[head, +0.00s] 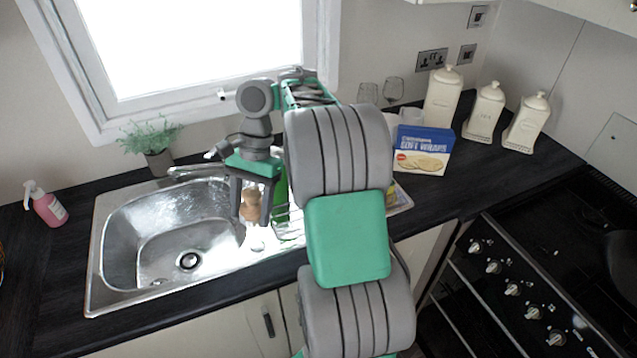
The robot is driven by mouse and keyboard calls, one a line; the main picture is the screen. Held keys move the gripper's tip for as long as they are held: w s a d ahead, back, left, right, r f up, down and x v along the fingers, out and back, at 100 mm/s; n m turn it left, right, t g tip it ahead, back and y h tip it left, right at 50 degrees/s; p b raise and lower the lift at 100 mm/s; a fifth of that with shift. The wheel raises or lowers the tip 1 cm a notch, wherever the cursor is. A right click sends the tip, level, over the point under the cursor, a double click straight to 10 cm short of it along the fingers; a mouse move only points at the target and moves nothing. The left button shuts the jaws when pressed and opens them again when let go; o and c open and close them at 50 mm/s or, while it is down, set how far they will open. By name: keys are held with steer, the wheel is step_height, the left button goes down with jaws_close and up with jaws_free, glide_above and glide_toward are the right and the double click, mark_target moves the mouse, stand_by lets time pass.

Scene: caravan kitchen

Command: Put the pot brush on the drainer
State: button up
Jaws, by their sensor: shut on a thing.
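My gripper (252,214) points down over the right side of the sink, near the drainer. It is shut on the pot brush (251,203), whose tan wooden body shows between the fingers. A pale part below it looks like the bristles. I cannot tell whether the brush touches anything beneath it. The drainer (286,232) is the metal area right of the basin, and my arm hides most of it. A small part of it shows at the far right of my arm.
The steel sink (125,235) is empty. A green bottle (281,192) stands close behind my gripper. A pink soap bottle (48,206) and potted plant (156,150) are at left. A blue wraps box (423,150), glasses (393,89) and cream canisters (485,110) stand at right.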

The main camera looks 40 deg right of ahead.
steer(key=s+d+m+t+h+b, duration=0.2)
steer(key=d+m+t, duration=0.4)
steer(key=d+m, duration=1.1)
steer(key=shift+m, duration=0.5)
steer(key=w+d+f, duration=0.3)
steer(key=w+d+f+p, duration=0.1)
steer(key=w+d+f, duration=0.1)
steer(key=d+f, duration=0.1)
steer(key=w+d+f+p, duration=0.1)
steer(key=w+d+f, duration=0.2)
steer(key=f, duration=0.1)
steer(key=shift+w+d, duration=0.3)
steer(key=shift+w, duration=0.05)
step_height(320, 180, down, 3)
steer(key=shift+w+f, duration=0.1)
steer(key=o, duration=1.4)
steer(key=shift+f, duration=0.1)
